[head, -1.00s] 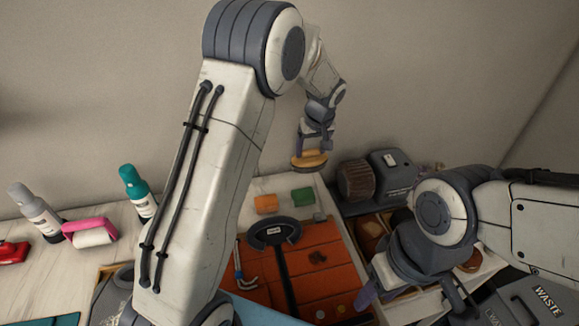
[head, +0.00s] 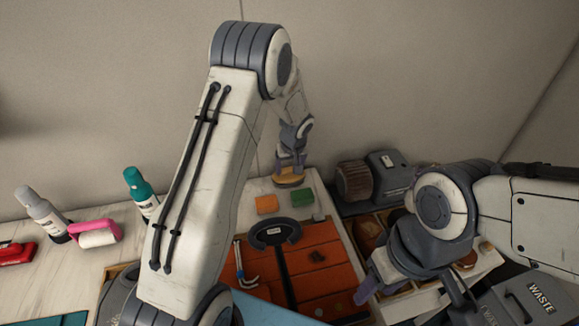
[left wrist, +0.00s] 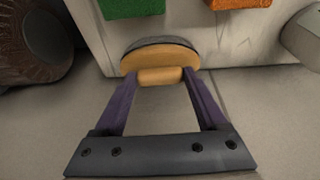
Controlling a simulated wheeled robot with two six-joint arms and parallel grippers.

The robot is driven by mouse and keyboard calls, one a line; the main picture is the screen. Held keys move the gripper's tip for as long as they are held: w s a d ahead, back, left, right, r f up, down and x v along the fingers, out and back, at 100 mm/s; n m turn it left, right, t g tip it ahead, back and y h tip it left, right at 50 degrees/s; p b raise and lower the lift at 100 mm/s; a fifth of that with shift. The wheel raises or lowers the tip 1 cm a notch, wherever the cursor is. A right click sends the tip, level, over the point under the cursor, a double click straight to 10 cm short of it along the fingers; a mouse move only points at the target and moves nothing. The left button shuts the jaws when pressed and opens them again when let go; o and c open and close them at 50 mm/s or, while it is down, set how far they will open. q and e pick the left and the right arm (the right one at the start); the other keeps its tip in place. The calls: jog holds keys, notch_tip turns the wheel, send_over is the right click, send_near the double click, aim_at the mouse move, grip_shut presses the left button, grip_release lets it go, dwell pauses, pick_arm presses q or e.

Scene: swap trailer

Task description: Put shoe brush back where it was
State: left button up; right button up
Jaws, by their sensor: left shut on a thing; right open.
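The shoe brush (head: 288,180) has an oval tan wooden body and a small tan grip. My left gripper (head: 291,165) is shut on it at the far edge of the pale table. In the left wrist view the purple fingers pinch the grip of the brush (left wrist: 160,58), and a dark layer shows along its far side. I cannot tell whether the brush touches the tabletop. My right gripper (head: 415,302) is open and empty at the lower right, partly cut off by its own arm.
An orange block (head: 266,204) and a green block (head: 302,197) lie near the brush. A grey machine with a brown roller (head: 355,180) stands right. Bottles and a pink roller (head: 95,232) are left. The wall is close behind.

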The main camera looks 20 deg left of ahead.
pick_arm(q)
jog(key=shift+f, duration=0.15)
jog(key=o, duration=1.5)
jog(key=shift+o, duration=0.2)
jog(key=shift+r, duration=0.2)
jog(key=b+v, duration=0.2)
jog(key=v, duration=1)
jog(key=s+d+r+m+h, duration=0.1)
jog(key=s+d+r+m, duration=0.15)
jog(key=s+d, duration=0.4)
jog(key=s+d+m+g, duration=0.1)
jog(key=s+d+m, duration=0.2)
jog(key=s, duration=0.6)
jog(key=s+d+r+m+g+h, duration=0.1)
jog(key=s+d+m, duration=0.2)
jog(key=s, duration=0.6)
jog(key=s+d+m+h, duration=0.1)
jog(key=s+d+m, duration=0.2)
jog(key=s, duration=0.6)
jog(key=m, duration=0.2)
jog(key=shift+r+m+g+p, duration=0.25)
jog(key=shift+m+g+p, duration=0.05)
jog(key=shift+m+g, duration=0.1)
jog(key=shift+s, duration=0.1)
